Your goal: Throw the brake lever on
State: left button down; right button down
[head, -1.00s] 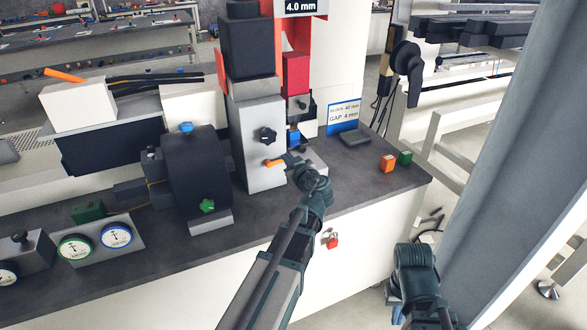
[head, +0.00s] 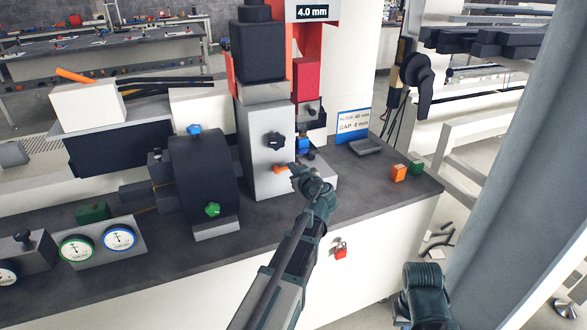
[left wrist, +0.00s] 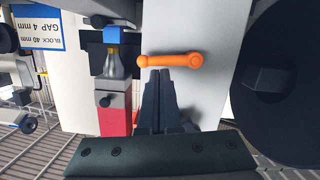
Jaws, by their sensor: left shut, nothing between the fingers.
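An orange lever (head: 281,169) sits on the front of the grey column (head: 260,182), below a black star knob (head: 275,141). In the left wrist view the lever (left wrist: 168,60) lies nearly level across the light panel, with a round hub at each end. My left gripper (head: 294,172) is at the lever's right end in the head view. In the left wrist view its fingers (left wrist: 164,74) are shut and empty, with the tips right at the lever's lower edge; I cannot tell whether they touch. My right arm shows at the lower right, but its gripper is not visible.
A black drum (head: 203,175) with a green knob stands left of the column. Dial gauges (head: 119,237) are farther left. A blue block (head: 303,145) sits in the press beside my gripper. Orange (head: 398,173) and green (head: 417,167) blocks lie on the bench's right end.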

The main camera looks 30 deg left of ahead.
pick_arm(q)
jog(key=shift+w+d+f+m, duration=0.1)
jog(key=shift+f+m, duration=0.2)
jog(key=shift+m, duration=0.3)
jog(key=f+m+y+b, duration=0.1)
jog(key=f+m+b, duration=0.1)
jog(key=m, duration=0.1)
jog(key=f+m+g+y+b, duration=0.1)
jog(key=m+b, duration=0.2)
jog(key=m, duration=0.1)
jog(key=f+m+g+y+b, duration=0.1)
jog(key=f+m+b, duration=0.1)
jog(key=m+b, duration=0.1)
jog(key=shift+s+a+f+m, duration=0.25)
jog(key=shift+s+f+m, duration=0.05)
jog(key=shift+f+m, duration=0.1)
jog(key=m, duration=0.1)
jog(key=m+b, duration=0.1)
jog(key=s+m+b, duration=0.1)
jog(key=shift+a+f+y, duration=0.3)
jog(key=shift+a+y, duration=0.1)
jog(key=shift+s+a+b, duration=0.1)
jog(key=shift+b, duration=0.2)
jog(key=shift+a+f, duration=0.1)
